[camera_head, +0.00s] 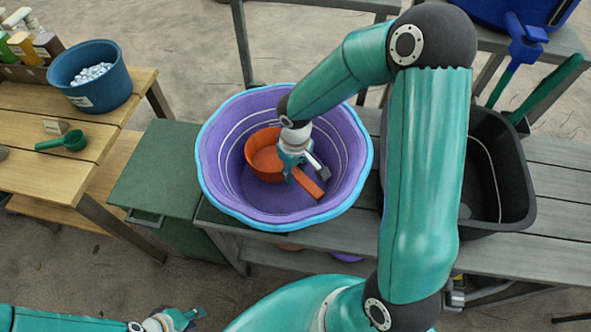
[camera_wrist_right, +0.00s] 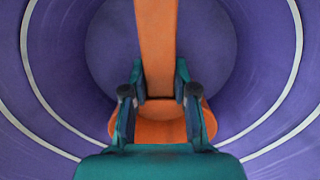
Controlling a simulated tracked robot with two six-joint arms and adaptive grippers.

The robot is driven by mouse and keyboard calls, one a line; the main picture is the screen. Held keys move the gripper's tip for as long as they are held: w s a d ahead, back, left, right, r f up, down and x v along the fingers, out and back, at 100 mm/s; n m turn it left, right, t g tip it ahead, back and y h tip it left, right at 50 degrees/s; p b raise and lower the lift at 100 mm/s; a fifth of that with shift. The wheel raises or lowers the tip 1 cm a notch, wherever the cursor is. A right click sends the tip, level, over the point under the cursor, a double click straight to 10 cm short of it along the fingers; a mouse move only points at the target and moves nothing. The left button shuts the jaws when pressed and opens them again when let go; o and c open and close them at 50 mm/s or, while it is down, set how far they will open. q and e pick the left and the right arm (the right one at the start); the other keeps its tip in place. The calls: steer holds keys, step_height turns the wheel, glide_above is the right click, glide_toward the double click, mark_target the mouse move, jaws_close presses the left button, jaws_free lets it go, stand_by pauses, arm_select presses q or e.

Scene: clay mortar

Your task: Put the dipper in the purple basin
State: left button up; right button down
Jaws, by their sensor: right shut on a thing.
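The purple basin (camera_head: 225,150) with a light blue rim stands on the grey slatted bench. The orange dipper (camera_head: 264,152) is inside the basin, its cup toward the left and its handle toward the lower right. My right gripper (camera_head: 301,172) reaches down into the basin and is shut on the dipper's handle. In the right wrist view the handle (camera_wrist_right: 156,45) runs between the fingers (camera_wrist_right: 158,100), with the basin's purple wall (camera_wrist_right: 265,60) around. Whether the dipper touches the basin floor is unclear. My left gripper (camera_head: 186,318) is low at the left, away from the basin, partly cut off.
A black tub (camera_head: 515,185) stands right of the basin, with a green-handled tool (camera_head: 548,88) leaning there. A wooden table (camera_head: 60,105) at the left holds a blue bucket (camera_head: 90,78) and a green scoop (camera_head: 66,142). A green cabinet (camera_head: 155,175) stands between.

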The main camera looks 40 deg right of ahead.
steer(key=shift+f, duration=0.2)
steer(key=c, duration=0.9)
jaws_free()
steer(key=shift+r, duration=0.1)
steer(key=shift+r+p, duration=0.85)
steer(key=shift+p, duration=0.05)
step_height(320, 180, up, 11)
steer(key=shift+r, duration=0.2)
